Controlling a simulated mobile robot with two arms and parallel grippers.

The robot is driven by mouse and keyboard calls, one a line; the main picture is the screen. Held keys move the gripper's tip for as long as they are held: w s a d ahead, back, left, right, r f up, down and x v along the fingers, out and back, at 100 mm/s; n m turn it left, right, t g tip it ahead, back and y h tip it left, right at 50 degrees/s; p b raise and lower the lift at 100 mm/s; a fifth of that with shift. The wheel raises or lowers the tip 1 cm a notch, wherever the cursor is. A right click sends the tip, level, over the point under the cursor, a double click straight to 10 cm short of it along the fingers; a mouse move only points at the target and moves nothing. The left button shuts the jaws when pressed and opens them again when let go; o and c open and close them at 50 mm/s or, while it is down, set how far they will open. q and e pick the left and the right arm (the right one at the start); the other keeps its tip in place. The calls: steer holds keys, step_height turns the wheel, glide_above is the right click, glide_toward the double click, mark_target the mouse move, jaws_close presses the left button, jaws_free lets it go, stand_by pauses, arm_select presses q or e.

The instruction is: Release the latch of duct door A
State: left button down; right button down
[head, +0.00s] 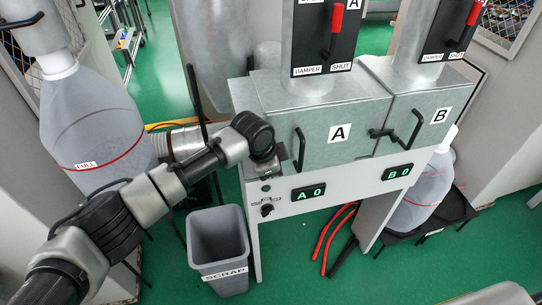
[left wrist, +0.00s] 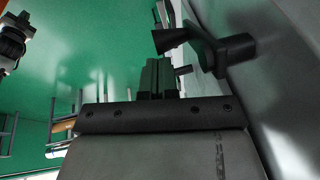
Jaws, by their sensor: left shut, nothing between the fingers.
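Duct door A (head: 350,150) is a grey metal door marked A, closed against its box, with a black bar handle (head: 299,150) near its left side. In the left wrist view a black latch (left wrist: 222,50) with a flared knob stands out from a grey surface. My left gripper (left wrist: 158,75) is shut and empty, its tips just short of the knob in the picture; whether they touch is not clear. In the head view my left gripper (head: 272,165) is by the left edge of door A, and the wrist hides the latch there.
Door B (head: 425,120) is to the right, with a black latch (head: 378,134) between the doors. Above are damper panels with red handles (head: 337,18). Below are displays reading A 0 (head: 308,192) and B 0, and a grey scrap bin (head: 218,245). A large bottle (head: 90,125) stands left.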

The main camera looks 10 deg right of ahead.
arm_select(q)
steer(key=shift+a+f+y, duration=0.35)
steer(key=shift+f+y, duration=0.1)
steer(key=shift+y, duration=0.65)
steer(key=shift+a+f+y, duration=0.35)
steer(key=shift+f+y, duration=0.05)
steer(key=shift+y, duration=0.7)
arm_select(e)
steer(key=shift+s+a+r, duration=0.15)
steer(key=shift+s+r, duration=0.05)
steer(key=shift+s, duration=0.2)
